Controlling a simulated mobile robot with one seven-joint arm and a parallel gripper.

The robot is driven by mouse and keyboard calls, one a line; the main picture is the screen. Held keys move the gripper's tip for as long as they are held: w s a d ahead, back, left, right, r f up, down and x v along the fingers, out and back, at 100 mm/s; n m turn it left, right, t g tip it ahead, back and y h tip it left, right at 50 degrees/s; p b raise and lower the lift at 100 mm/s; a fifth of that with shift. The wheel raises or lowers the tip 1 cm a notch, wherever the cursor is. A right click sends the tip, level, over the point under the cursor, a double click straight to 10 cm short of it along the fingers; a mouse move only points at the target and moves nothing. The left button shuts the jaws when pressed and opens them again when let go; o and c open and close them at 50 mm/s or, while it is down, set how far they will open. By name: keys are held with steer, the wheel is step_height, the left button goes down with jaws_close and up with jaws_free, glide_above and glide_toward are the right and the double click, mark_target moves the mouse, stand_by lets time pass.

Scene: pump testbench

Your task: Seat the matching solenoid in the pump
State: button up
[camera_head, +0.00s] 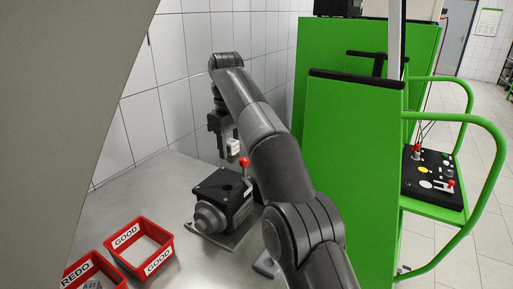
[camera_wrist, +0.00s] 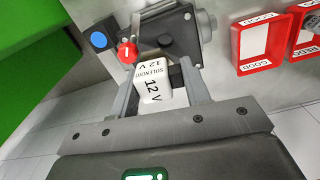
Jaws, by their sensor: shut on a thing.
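My gripper (camera_head: 231,150) points down above the pump in the head view. It is shut on a white solenoid (camera_wrist: 152,82) labelled "SOLENOID 12 V", which sits between the fingers in the wrist view. The pump (camera_head: 221,200), a black block with a round grey front, stands on the metal table. It also shows beyond the solenoid in the wrist view (camera_wrist: 181,30). The solenoid appears above the pump and apart from it. The pump's socket is not clearly visible, partly hidden by the solenoid and fingers.
A red-knobbed lever (camera_head: 244,163) rises beside the pump, close to my gripper. A blue round button (camera_wrist: 98,39) shows nearby. A red GOOD bin (camera_head: 140,247) and a red REDO bin (camera_head: 92,272) stand at front left. A green cabinet (camera_head: 345,150) stands at right.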

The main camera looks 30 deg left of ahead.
steer(key=shift+n, duration=0.5)
steer(key=shift+s+a+f, duration=0.2)
steer(key=shift+a+f, duration=0.05)
steer(key=shift+f, duration=1.1)
steer(key=shift+s+a+f, duration=0.25)
steer(key=shift+f, duration=1.15)
steer(key=shift+s+a+f, duration=0.2)
steer(key=shift+a+f, duration=0.05)
steer(key=shift+f, duration=1.1)
steer(key=shift+f, duration=1.15)
steer(key=o, duration=1.3)
steer(key=shift+r, duration=4)
